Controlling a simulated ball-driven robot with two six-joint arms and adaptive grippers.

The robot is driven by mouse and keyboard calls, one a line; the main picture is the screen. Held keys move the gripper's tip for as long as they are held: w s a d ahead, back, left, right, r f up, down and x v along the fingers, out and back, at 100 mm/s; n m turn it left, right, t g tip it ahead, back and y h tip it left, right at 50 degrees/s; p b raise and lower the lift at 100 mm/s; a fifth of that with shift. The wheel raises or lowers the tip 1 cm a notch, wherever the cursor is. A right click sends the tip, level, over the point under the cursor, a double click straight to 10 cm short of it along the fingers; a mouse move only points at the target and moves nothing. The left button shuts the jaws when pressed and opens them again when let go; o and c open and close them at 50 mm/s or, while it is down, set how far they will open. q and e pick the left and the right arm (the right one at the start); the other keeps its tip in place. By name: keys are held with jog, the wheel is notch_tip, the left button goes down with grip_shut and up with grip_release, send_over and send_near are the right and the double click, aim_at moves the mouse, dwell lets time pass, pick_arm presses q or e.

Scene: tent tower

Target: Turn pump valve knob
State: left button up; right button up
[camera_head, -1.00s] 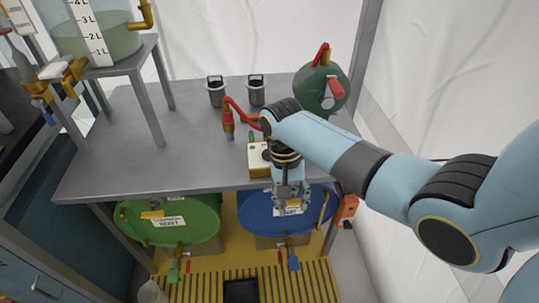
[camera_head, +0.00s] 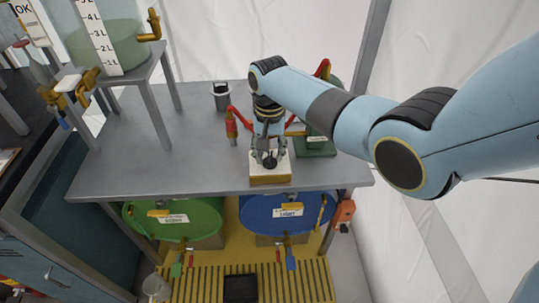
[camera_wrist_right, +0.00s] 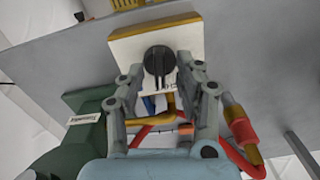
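The pump valve knob (camera_wrist_right: 158,61) is a round black knob with a raised ridge. It sits on the pale face of a white and yellow box (camera_head: 270,179) near the front edge of the grey table; the box also shows in the right wrist view (camera_wrist_right: 187,42). My right gripper (camera_head: 269,154) is over the box. In the right wrist view its two fingers (camera_wrist_right: 160,68) are apart, with their tips close to either side of the knob. Contact cannot be told. In the head view the gripper partly hides the knob. My left gripper is not in view.
A red-handled fitting (camera_head: 231,128) and a black-and-grey cup (camera_head: 221,97) stand behind the box. A green pump body (camera_head: 316,146) is close at the right. A tank stand (camera_head: 154,105) is at left; green (camera_head: 195,225) and blue (camera_head: 262,222) drums lie below. The table's left-centre is clear.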

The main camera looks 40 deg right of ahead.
jog(key=shift+f, duration=0.4)
grip_shut()
